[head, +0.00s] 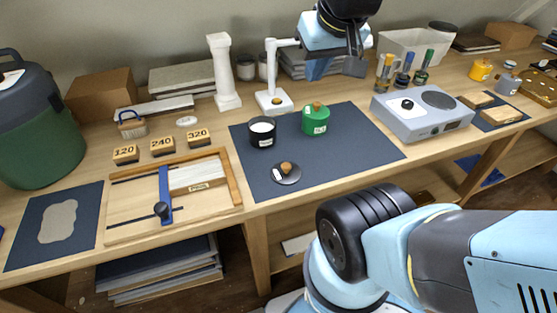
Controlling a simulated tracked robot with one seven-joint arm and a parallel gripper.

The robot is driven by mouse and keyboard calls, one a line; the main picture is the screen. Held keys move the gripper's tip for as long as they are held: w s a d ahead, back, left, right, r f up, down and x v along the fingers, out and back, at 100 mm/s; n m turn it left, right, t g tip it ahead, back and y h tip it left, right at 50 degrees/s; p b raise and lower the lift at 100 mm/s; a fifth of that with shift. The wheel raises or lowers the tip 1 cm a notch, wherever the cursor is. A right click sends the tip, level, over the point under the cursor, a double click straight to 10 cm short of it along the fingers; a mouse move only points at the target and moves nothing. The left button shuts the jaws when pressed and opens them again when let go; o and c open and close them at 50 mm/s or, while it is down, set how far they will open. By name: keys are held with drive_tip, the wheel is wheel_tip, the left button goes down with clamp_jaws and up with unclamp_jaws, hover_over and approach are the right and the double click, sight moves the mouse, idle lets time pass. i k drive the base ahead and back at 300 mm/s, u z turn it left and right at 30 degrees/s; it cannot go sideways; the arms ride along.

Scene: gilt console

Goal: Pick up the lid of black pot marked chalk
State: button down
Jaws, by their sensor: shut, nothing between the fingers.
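The black pot (262,134) stands open on the dark mat (345,150), with white contents showing and a pale label too small to read. A round dark lid (290,179) with a wooden knob and a small white tag lies flat on the mat, in front of the pot and apart from it. A green pot (316,124) with a wooden-knobbed green lid stands right of the black pot. My gripper (355,67) is shut and empty, high at the top of the head view, behind and right of the lid. Its fingertips are only partly clear.
A white lamp-like stand (273,100) and a white column (223,75) stand behind the mat. A grey hotplate unit (423,118) is right, with several coloured bottles behind it. A wooden jig (125,223) lies left. The mat is bare right of the lid.

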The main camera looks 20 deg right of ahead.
sight(283, 173)
drive_tip(key=z, duration=0.1)
drive_tip(key=k, duration=0.95)
drive_tip(key=z, duration=2.05)
drive_tip(key=i, duration=0.75)
drive_tip(key=u, duration=1.65)
